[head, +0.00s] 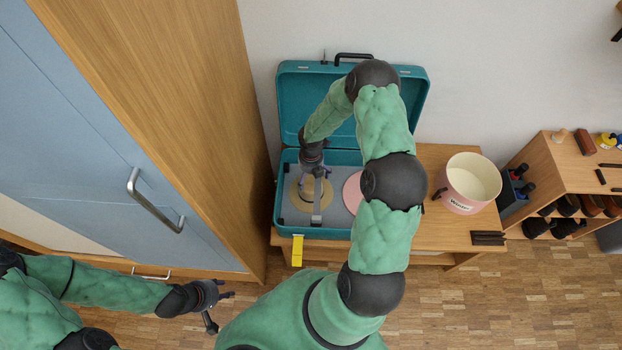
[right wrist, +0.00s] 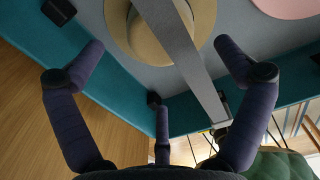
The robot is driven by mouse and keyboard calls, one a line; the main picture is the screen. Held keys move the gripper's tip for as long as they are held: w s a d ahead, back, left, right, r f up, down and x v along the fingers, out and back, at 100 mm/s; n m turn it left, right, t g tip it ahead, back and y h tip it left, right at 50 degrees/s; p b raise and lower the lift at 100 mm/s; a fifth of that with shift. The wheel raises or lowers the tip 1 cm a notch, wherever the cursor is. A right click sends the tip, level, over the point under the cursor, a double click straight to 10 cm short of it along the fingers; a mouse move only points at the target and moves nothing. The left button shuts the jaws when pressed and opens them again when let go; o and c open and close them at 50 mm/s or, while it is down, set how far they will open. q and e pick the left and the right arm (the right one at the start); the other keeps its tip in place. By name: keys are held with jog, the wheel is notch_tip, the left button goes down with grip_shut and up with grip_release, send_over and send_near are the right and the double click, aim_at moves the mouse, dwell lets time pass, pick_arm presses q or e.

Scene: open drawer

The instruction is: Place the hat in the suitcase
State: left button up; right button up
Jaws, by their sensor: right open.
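The teal suitcase (head: 283,217) lies open on a wooden bench, its lid raised against the wall. The straw hat (head: 299,196) is inside its left half, with a grey strip (head: 317,212) crossing over it. The hat also shows in the right wrist view (right wrist: 148,45), brim and crown partly under the strip. My right gripper (head: 318,172) is over the hat, open, its fingers spread and nothing between them; I cannot tell whether it touches the hat. My left gripper (head: 221,311) is open and empty, low in front of the cabinet.
A pink disc (head: 352,192) lies in the suitcase, partly hidden by my right arm. A pink pot (head: 459,202) and dark sticks (head: 488,238) are on the bench (head: 430,240). A tall cabinet (head: 200,90) stands close on the left. A shoe shelf (head: 575,165) is at right.

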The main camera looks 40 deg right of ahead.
aim_at(311, 184)
notch_tip(311, 184, up, 5)
jog(key=p, duration=0.2)
jog(key=s+a+f+m+y, duration=0.2)
jog(key=s+a+m, duration=0.1)
jog(key=a+m, duration=0.5)
jog(key=s+a+f+m+y, duration=0.1)
jog(key=s+a+m+y, duration=0.15)
jog(key=a+m, duration=0.55)
jog(key=s+a+m, duration=1)
jog(key=m, duration=0.4)
jog(key=shift+a+f, duration=0.15)
jog(key=shift+h, duration=0.25)
